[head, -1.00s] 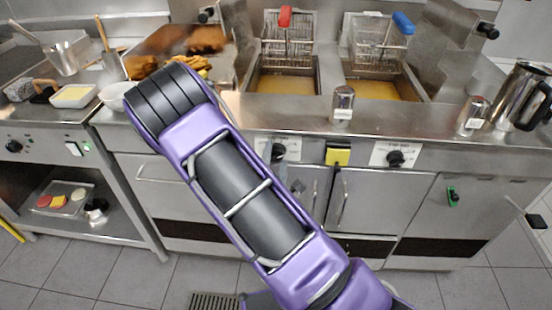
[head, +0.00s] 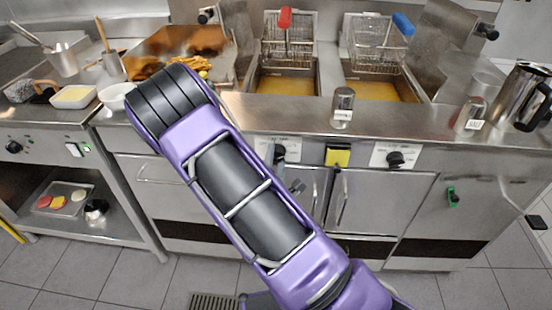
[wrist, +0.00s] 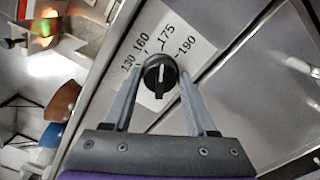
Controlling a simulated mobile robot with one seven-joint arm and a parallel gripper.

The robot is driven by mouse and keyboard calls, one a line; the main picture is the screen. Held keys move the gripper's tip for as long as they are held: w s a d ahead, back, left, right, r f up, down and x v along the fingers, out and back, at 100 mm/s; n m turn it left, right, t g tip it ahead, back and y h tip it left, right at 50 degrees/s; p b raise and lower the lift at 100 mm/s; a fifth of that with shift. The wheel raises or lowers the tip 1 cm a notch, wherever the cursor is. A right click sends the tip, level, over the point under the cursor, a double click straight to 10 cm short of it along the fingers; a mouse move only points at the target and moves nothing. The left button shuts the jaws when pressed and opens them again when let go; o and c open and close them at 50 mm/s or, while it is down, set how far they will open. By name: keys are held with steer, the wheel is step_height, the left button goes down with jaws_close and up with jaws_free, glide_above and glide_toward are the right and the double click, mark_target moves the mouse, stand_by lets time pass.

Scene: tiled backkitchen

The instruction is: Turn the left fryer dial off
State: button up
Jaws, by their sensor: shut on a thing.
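The left fryer dial (wrist: 160,76) is a round black knob with a white line on it, on a white label (wrist: 172,45) marked 130, 160, 175 and 190. In the wrist view my gripper (wrist: 161,80) has one finger on each side of the dial and is shut on it. In the head view the left dial (head: 279,152) shows just right of my purple arm, which hides much of the gripper. I cannot tell which end of the white line is the pointer. The right fryer dial (head: 396,159) is a similar black knob.
Two oil wells with baskets, red-handled (head: 285,18) and blue-handled (head: 403,24), lie behind the dials. A shaker (head: 343,106) stands on the front ledge above a yellow block (head: 337,156). A steel jug (head: 522,95) stands at right. Cabinet doors (head: 380,201) sit below.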

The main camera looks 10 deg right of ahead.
steer(key=shift+n, duration=0.3)
steer(key=n+p, duration=0.4)
steer(key=n, duration=0.1)
steer(key=shift+r+n, duration=0.1)
steer(key=shift+n, duration=0.2)
steer(key=n+p, duration=0.4)
steer(key=n, duration=0.2)
steer(key=n+p, duration=0.3)
steer(key=n, duration=0.2)
steer(key=shift+d+n, duration=0.1)
steer(key=shift+n, duration=0.3)
steer(key=n, duration=0.6)
steer(key=o, duration=1.4)
steer(key=shift+c, duration=0.2)
steer(key=shift+s, duration=0.1)
